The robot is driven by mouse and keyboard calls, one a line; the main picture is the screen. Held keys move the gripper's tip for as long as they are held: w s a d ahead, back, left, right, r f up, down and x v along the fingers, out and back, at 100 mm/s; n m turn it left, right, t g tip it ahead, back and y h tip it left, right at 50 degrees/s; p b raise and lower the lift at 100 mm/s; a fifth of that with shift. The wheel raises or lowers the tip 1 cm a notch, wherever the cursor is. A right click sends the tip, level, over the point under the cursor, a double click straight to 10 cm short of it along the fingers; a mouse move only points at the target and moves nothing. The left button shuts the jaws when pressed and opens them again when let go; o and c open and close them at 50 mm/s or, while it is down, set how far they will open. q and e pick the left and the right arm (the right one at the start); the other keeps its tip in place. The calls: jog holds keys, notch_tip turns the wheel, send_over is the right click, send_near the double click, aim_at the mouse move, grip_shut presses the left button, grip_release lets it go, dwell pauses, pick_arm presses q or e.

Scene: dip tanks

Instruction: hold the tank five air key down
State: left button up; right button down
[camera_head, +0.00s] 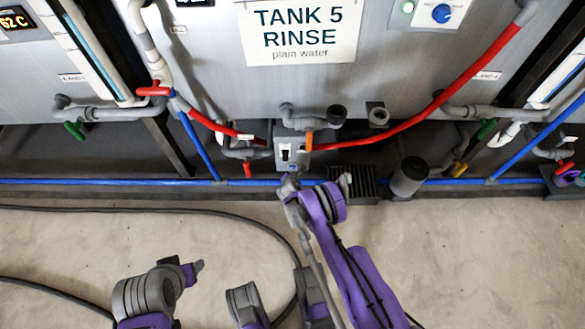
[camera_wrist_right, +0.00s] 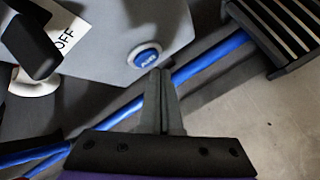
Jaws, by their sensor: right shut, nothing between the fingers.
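Under the TANK 5 RINSE sign, a small grey control box (camera_head: 288,143) is mounted low at the tank front. In the right wrist view, the box (camera_wrist_right: 110,38) carries a round blue push button (camera_wrist_right: 145,57) with lettering too small to read. My right gripper (camera_wrist_right: 160,74) is shut and empty, its fingertips at the button's lower right edge. I cannot tell whether they touch it or whether it is pressed.
Beside the button is a black switch lever (camera_wrist_right: 34,45) with an OFF label (camera_wrist_right: 68,40). A blue pipe (camera_head: 120,181) runs along the floor edge behind my gripper. A dark slatted grate (camera_wrist_right: 285,28) lies to the right. An orange valve handle (camera_head: 309,140) hangs beside the box.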

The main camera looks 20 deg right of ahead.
jog(key=s, duration=0.2)
jog(key=s+a+p, duration=0.1)
jog(key=s, duration=0.1)
jog(key=shift+s+a, duration=0.2)
jog(key=shift+s, duration=0.2)
dwell(0.7)
